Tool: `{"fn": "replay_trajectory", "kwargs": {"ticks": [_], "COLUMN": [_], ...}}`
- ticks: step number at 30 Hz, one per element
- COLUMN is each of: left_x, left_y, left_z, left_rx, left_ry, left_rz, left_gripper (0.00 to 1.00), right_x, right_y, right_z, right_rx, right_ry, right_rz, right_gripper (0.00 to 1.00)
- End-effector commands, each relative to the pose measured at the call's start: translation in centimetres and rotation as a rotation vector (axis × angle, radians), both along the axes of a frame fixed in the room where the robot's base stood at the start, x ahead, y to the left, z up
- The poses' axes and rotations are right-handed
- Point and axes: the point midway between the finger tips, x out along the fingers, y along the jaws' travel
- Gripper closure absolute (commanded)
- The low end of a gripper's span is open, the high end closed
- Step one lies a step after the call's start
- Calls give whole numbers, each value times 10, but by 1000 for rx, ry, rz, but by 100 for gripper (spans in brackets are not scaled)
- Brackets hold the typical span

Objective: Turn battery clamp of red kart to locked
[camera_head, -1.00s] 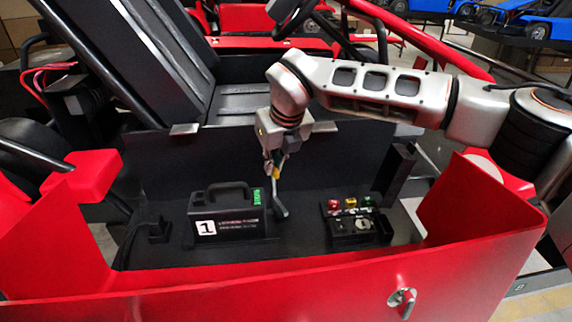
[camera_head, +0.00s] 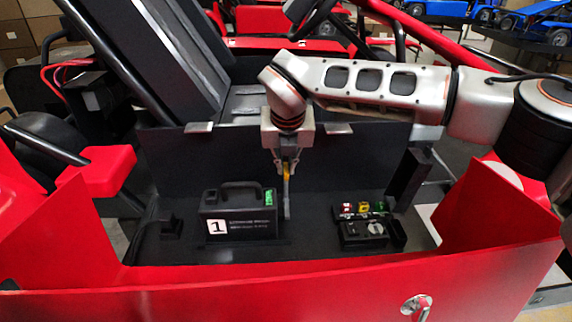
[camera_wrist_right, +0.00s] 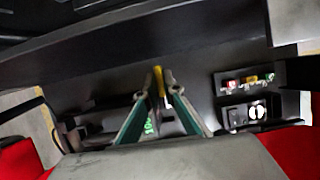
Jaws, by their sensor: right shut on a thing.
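The red kart's black battery (camera_head: 240,213) has a carry handle, a white "1" plate and a green label; it sits in the kart's dark tray. The battery clamp (camera_head: 287,200) is a thin grey lever with a yellow grip, standing close to upright at the battery's right side. My right gripper (camera_head: 287,172) comes down from above and is shut on the clamp's yellow upper end. In the right wrist view, the yellow grip (camera_wrist_right: 158,82) sits between the fingertips, and the battery is mostly hidden behind the fingers. My left gripper is out of view.
A switch box (camera_head: 370,228) with red, yellow and green parts stands right of the clamp. The red front panel (camera_head: 300,270) with a metal latch (camera_head: 417,306) borders the tray. A seat (camera_head: 190,60) rises behind. Blue karts (camera_head: 540,25) stand far back.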

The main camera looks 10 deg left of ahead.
Motion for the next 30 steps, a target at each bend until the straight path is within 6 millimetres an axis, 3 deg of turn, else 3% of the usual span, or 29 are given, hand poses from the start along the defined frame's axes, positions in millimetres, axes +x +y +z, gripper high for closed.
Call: {"fn": "replay_trajectory", "kwargs": {"ticks": [5, 6, 7, 20, 30], "left_x": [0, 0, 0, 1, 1], "left_y": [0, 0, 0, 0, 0], "left_z": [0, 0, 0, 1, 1], "left_rx": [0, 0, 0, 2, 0], "left_ry": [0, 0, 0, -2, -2], "left_rz": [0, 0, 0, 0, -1], "left_gripper": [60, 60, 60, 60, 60], "right_x": [1, 1, 1, -1, -23], "right_y": [0, 0, 0, 0, -5], "right_z": [2, 2, 2, 6, 62], "right_rx": [3, 3, 3, 1, 1], "right_ry": [-4, -4, -4, -2, -6], "right_rz": [-2, -2, -2, 0, 0], "right_gripper": [100, 82, 75, 75, 75]}}
